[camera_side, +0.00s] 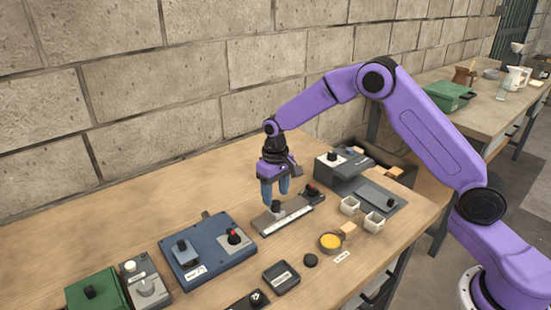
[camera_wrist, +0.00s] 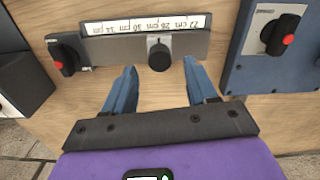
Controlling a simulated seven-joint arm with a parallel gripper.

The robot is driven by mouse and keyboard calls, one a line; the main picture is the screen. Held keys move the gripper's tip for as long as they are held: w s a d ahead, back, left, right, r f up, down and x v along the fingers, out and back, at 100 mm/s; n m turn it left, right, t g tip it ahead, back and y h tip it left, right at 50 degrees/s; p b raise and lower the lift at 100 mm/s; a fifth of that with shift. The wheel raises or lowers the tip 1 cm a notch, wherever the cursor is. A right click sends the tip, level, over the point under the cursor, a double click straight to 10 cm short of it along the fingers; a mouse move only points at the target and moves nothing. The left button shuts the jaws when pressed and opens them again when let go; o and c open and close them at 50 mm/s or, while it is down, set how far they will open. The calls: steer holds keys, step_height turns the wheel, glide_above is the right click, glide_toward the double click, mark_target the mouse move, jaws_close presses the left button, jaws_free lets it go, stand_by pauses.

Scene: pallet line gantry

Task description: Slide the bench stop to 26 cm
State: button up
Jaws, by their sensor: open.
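The bench stop is a grey rail (camera_side: 293,218) on the wooden bench, seen also in the wrist view (camera_wrist: 110,50). A white scale strip (camera_wrist: 145,25) with cm labels, upside down here, runs along it. Its slider has a round black knob (camera_wrist: 159,57), standing near the middle of the scale; the exact reading is too small to tell. The knob also shows in the side view (camera_side: 276,206). My gripper (camera_wrist: 159,64) is open, its blue fingers on either side of the knob with gaps between. In the side view, my gripper (camera_side: 275,192) points down over the rail.
A black knob with a red mark (camera_wrist: 64,55) sits at the rail's left end in the wrist view. A blue panel (camera_side: 207,250) lies left of the rail in the side view. White cups (camera_side: 349,206), a yellow-filled dish (camera_side: 330,242) and a grey device (camera_side: 345,165) stand to its right.

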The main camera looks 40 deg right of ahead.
mark_target(276, 202)
step_height(276, 202, up, 14)
steer(key=shift+r, duration=0.2)
stand_by(0.4)
steer(key=s+a+r+n, duration=0.1)
steer(key=s+n, duration=0.7)
steer(key=s, duration=2)
steer(key=s+d+f+n, duration=0.2)
steer(key=s+d, duration=0.3)
steer(key=s, duration=0.5)
steer(key=shift+s+d+f+n, duration=0.15)
steer(key=shift+s+f+n, duration=0.25)
steer(key=shift+n, duration=0.1)
steer(key=shift+r, duration=0.1)
